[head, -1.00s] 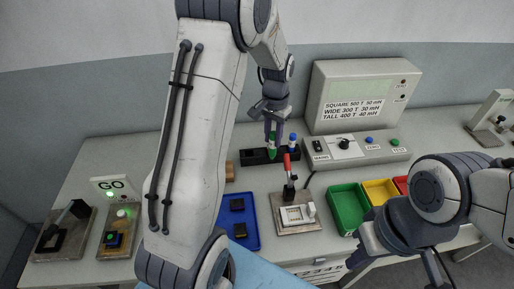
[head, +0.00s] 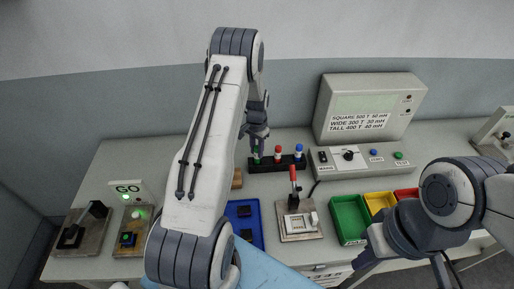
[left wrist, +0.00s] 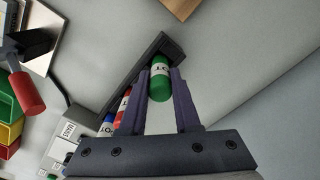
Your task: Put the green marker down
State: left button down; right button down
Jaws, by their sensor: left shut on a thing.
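The green marker (left wrist: 160,82) is between the fingers of my left gripper (left wrist: 159,100), which is shut on it. In the head view the left gripper (head: 256,139) is at the left end of the black marker rack (head: 272,168), with the green marker (head: 256,158) below it. The marker looks upright at the rack's end slot; I cannot tell how deep it sits. The red marker (head: 278,151) and blue marker (head: 298,151) stand in the rack to its right. My right gripper (head: 362,258) is at the lower right, its fingers not clear.
The grey meter box (head: 345,160) stands right of the rack. In front are a fixture with a red lever (head: 293,173), a blue tray (head: 232,210) and green, yellow and red bins (head: 345,212). A brown block (head: 237,178) lies left of the rack.

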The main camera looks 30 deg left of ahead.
pick_arm(q)
jog(key=shift+f, duration=0.15)
jog(key=shift+f, duration=0.1)
jog(key=shift+f, duration=0.15)
jog(key=c, duration=0.6)
grip_release()
